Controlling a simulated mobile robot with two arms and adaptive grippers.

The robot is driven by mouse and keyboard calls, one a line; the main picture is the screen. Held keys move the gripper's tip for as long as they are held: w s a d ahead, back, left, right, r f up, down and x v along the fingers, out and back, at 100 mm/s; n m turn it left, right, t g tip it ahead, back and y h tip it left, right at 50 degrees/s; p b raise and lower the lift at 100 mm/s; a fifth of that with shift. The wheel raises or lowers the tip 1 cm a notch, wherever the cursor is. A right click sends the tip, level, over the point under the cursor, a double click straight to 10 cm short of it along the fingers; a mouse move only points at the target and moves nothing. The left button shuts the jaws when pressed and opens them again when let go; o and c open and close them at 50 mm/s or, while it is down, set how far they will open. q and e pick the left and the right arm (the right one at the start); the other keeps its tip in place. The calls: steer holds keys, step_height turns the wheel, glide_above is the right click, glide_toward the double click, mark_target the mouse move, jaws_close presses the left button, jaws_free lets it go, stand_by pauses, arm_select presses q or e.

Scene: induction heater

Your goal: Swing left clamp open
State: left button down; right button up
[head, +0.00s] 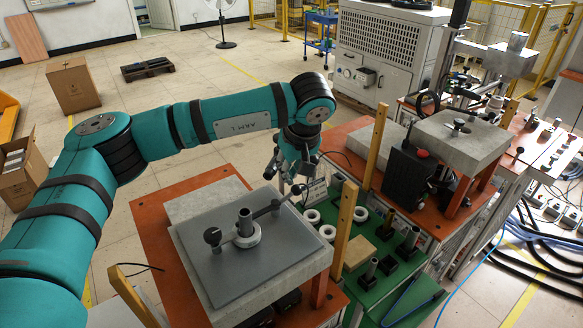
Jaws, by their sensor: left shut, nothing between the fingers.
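The left clamp (246,232) stands on a grey plate over a concrete-like block on the near orange-topped bench. It has a round hub, a short upright post and a dark bar with a round knob (212,236) at its near-left end. The bar runs toward the upper right. My left gripper (297,188) points down by the bar's far-right end, shut with nothing in it. I cannot tell whether its fingers touch the bar. My right gripper is out of view.
A green work surface (387,270) with white rings (327,232) and dark posts lies right of the block. Wooden uprights (345,220) rise beside it. A second block with a clamp (459,127) stands farther right.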

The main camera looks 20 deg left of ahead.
arm_select(q)
steer(key=shift+d+m+b, duration=0.2)
steer(key=shift+m+b, duration=0.2)
steer(key=shift+s+d+f+m+h+b, duration=0.15)
steer(key=shift+d+m+h+b, duration=0.25)
steer(key=shift+m+b, duration=0.3)
steer(key=s+d+m+h+b, duration=0.3)
steer(key=s+d+m+b, duration=0.1)
steer(key=m+b, duration=0.4)
steer(key=shift+s+d+m+t+b, duration=0.35)
steer(key=shift+s+m, duration=0.45)
steer(key=shift+m, duration=0.4)
steer(key=shift+r, duration=0.2)
steer(key=v, duration=1.2)
steer(key=shift+a, duration=0.25)
